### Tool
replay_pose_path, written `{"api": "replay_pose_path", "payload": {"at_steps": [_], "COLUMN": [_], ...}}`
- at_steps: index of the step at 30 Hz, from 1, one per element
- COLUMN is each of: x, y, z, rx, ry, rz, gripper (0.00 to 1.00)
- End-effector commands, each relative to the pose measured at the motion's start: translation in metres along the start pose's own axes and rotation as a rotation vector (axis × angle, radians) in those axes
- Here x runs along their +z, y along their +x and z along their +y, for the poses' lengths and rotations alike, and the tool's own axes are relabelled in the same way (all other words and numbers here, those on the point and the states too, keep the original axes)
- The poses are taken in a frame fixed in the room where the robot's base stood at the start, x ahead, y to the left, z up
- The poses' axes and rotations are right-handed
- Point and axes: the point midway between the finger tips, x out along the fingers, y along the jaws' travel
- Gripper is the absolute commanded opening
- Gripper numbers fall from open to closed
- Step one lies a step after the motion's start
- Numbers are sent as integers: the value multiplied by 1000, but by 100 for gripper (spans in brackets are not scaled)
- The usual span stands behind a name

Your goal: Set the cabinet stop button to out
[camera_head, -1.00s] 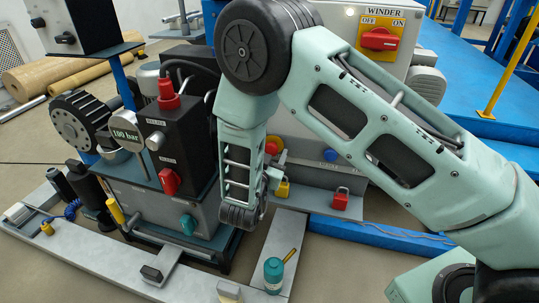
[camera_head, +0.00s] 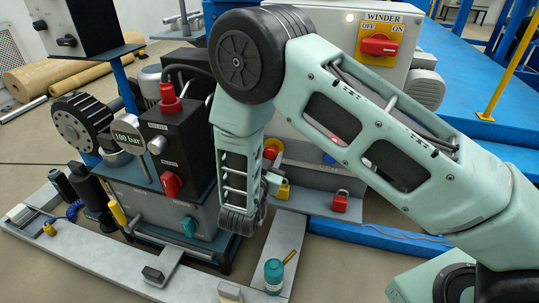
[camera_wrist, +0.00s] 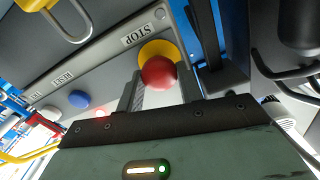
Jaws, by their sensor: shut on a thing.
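The stop button is a red mushroom head (camera_wrist: 158,72) on a yellow collar, beside a STOP label (camera_wrist: 144,35) on the grey cabinet in the wrist view. My gripper (camera_wrist: 161,86) has one finger on each side of the red head and is shut on it. In the head view the red and yellow button (camera_head: 273,148) shows just right of my wrist. My gripper (camera_head: 271,181) is partly hidden there by the wrist. How far out the button stands is hard to tell.
A blue button (camera_wrist: 78,99) with a RESET label sits along the same cabinet face. A yellow padlock (camera_head: 283,191) and a red padlock (camera_head: 340,201) are close by. The dark pump unit with a red knob (camera_head: 171,184) stands left of my arm.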

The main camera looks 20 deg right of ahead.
Motion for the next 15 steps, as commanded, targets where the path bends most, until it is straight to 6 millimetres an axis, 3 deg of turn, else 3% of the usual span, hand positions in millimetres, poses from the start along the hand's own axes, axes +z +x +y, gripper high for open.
{"api": "replay_pose_path", "payload": {"at_steps": [1,3,15], "x": [2,2,0], "y": [-4,-4,-12], "z": [0,0,0], "rx": [-2,-1,-2], "ry": [-2,-3,-2], "rz": [-6,-5,-5], "gripper": [45,59,59]}}
